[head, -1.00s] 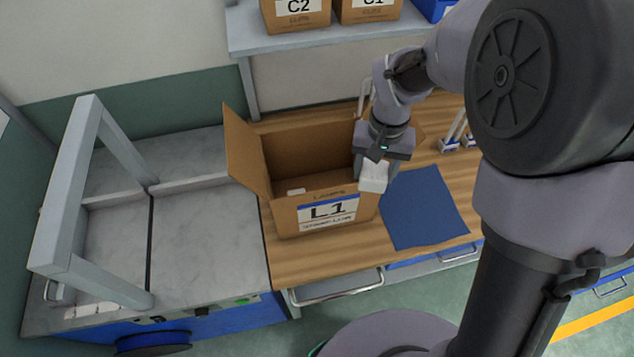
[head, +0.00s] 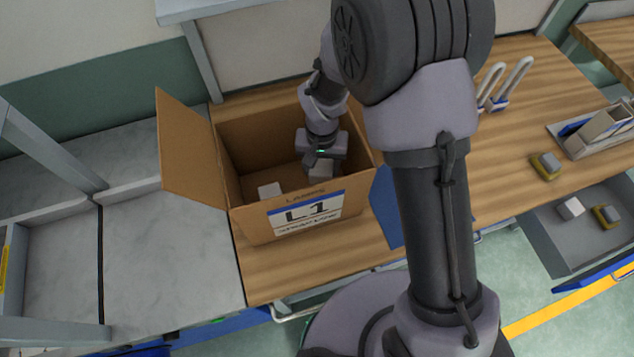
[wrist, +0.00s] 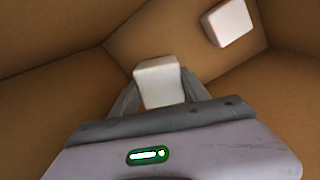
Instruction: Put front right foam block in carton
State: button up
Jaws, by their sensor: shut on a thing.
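The open carton (head: 262,222), labelled L1, stands on the wooden bench. My gripper (head: 320,168) reaches down inside it, near its right side. It is shut on a white foam block (head: 320,170), which also shows between the fingers in the wrist view (wrist: 160,82). Another white foam block (head: 270,190) lies on the carton floor at the left; it shows at the upper right in the wrist view (wrist: 229,22). Whether the held block touches the floor I cannot tell.
The carton's left flap (head: 187,150) stands open outward. An open drawer (head: 590,240) at the right holds a white block (head: 570,208) and a yellow-grey item (head: 607,216). A metal conveyor-like surface (head: 170,260) adjoins at left.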

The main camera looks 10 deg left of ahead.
aim_at(321, 165)
notch_tip(321, 165, down, 7)
jog(key=shift+w+f+b, duration=0.1)
jog(key=shift+w+b, duration=0.05)
jog(key=shift+b, duration=0.4)
jog(key=shift+f, duration=0.1)
jog(key=o, duration=1.3)
notch_tip(321, 165, up, 13)
jog(key=p, duration=0.2)
jog(key=shift+f+p, duration=0.2)
jog(key=shift+p, duration=0.15)
